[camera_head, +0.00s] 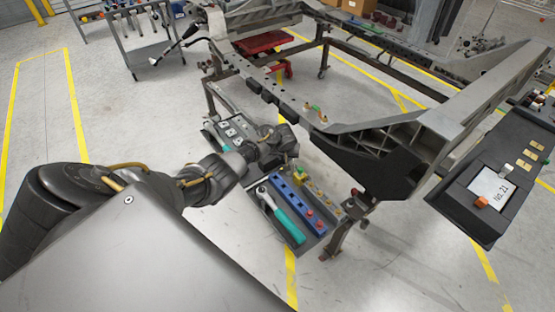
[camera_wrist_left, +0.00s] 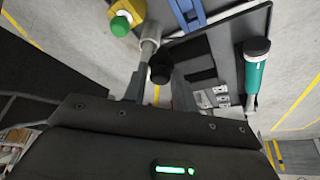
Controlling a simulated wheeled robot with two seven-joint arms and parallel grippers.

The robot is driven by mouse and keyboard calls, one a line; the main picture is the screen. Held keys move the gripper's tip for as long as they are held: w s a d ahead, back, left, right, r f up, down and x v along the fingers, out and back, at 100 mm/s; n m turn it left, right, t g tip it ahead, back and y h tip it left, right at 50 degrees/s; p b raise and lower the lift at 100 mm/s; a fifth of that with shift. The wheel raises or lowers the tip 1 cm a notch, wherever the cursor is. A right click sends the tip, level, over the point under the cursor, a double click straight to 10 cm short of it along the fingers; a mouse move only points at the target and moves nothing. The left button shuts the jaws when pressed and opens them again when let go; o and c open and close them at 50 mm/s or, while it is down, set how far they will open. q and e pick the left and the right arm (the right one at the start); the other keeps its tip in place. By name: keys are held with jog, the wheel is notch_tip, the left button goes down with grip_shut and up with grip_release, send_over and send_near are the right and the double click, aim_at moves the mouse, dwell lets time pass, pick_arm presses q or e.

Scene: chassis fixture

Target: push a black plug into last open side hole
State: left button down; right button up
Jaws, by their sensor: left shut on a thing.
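The grey chassis frame (camera_head: 268,88) has small dark holes along its side rail. Which hole is open is too small to tell. My left gripper (camera_head: 283,146) is low beside the rail, above the parts tray; its fingertips are hard to make out in the head view. In the left wrist view, my left gripper (camera_wrist_left: 160,82) is shut on a black plug (camera_wrist_left: 161,67), which shows as a dark round end between the fingers. The plug is apart from any hole that I can see. My right gripper is in neither view.
The parts tray (camera_head: 262,207) holds a blue rack (camera_head: 290,192), red pieces and a teal-handled ratchet (camera_head: 288,222). A yellow block with a green knob (camera_wrist_left: 123,25) is close to the fingers. Yellow-green fittings (camera_head: 314,108) sit on the rail.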

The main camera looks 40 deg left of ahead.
pick_arm(q)
jog(key=s+a+r+n+g+y, duration=0.25)
jog(key=s+a+n, duration=0.65)
jog(key=s, duration=0.5)
jog(key=s+d+r+m+t+h, duration=0.1)
jog(key=d+r+m, duration=0.4)
jog(key=d, duration=0.4)
jog(key=s+d+r+m+t+h, duration=0.1)
jog(key=d+r+m+t+h, duration=0.1)
jog(key=d+r+m, duration=0.45)
jog(key=s+d+r+m+h, duration=0.1)
jog(key=s+d+m, duration=0.2)
jog(key=s+d, duration=1)
jog(key=shift+s+r+h, duration=0.35)
jog(key=shift+s+r, duration=0.05)
jog(key=shift+s, duration=0.3)
